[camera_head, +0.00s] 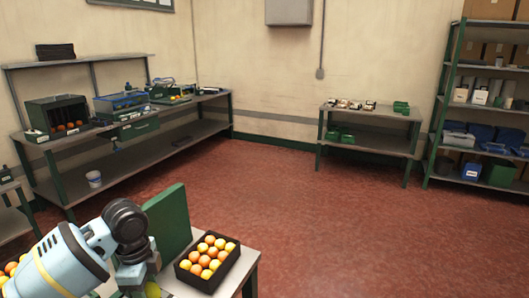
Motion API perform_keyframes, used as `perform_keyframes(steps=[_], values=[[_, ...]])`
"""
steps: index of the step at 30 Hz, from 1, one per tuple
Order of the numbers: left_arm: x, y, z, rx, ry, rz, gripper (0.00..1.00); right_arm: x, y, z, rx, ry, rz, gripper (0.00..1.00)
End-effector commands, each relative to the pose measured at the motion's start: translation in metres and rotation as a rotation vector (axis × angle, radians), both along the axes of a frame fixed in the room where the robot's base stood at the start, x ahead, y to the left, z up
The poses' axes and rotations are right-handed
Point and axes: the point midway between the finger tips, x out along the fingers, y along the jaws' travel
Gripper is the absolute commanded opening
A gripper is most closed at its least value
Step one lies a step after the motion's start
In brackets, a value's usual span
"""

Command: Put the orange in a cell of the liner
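A black crate (224,277) stands on the near table, filled with several orange and yellow fruits (207,257) in rows; its liner cells are mostly hidden under the fruit. My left arm comes in from the lower left, and my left gripper (137,279) points down left of the crate, apart from it. A yellow round thing (152,289) shows partly beside the gripper at the bottom edge; I cannot tell whether it is held. The fingertips are hidden or cut off. More oranges (10,268) show at the lower left, partly behind my arm. My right gripper is out of view.
A green upright panel (170,222) stands between my gripper and the crate's back left. The near table (246,262) ends just right of the crate. A workbench (160,147), a small table (370,143) and shelves (437,115) line the walls. The red floor between is clear.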

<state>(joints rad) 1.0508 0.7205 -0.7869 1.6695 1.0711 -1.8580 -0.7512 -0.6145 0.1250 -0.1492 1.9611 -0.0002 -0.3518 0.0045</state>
Motion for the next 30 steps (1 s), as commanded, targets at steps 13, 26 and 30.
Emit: perform_keyframes(steps=[13,26,30], values=[[-0.035,-0.035,0.009,-0.003,0.000,0.537,0.26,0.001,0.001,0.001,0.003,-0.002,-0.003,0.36],[-0.074,-0.063,0.018,-0.003,0.001,1.072,0.26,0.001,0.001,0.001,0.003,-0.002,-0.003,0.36],[-0.086,-0.070,0.020,-0.002,0.002,1.227,0.26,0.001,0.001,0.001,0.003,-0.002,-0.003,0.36]])
